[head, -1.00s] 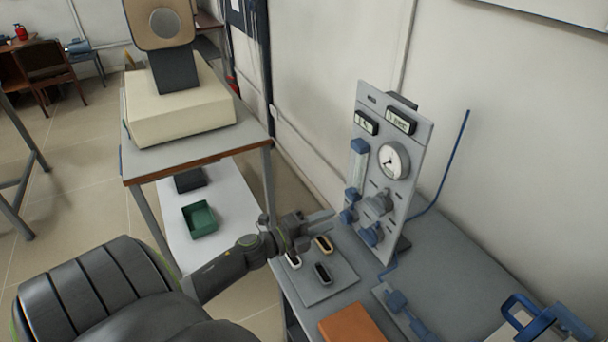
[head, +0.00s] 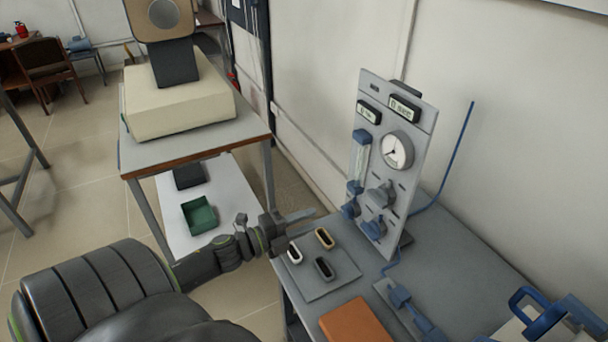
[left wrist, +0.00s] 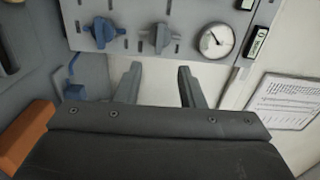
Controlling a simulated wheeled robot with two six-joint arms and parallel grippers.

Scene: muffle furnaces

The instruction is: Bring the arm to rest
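My left gripper (head: 290,222) is over the near left part of the grey bench (head: 455,262), close to the upright gauge panel (head: 405,125). In the left wrist view its two fingers (left wrist: 156,88) stand apart with nothing between them. The panel fills the top of that view, with a blue knob (left wrist: 101,32), a grey knob (left wrist: 160,38) and a round dial (left wrist: 213,39). The fingers look apart from the panel in the head view. My right gripper is in neither view.
A grey plate with several small oval pieces (head: 324,268) lies just below the gripper. An orange block (head: 357,322) and blue fittings (head: 400,296) lie on the bench. A green tray (head: 199,215) sits on a lower white shelf. A cream machine (head: 178,105) stands at the back left.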

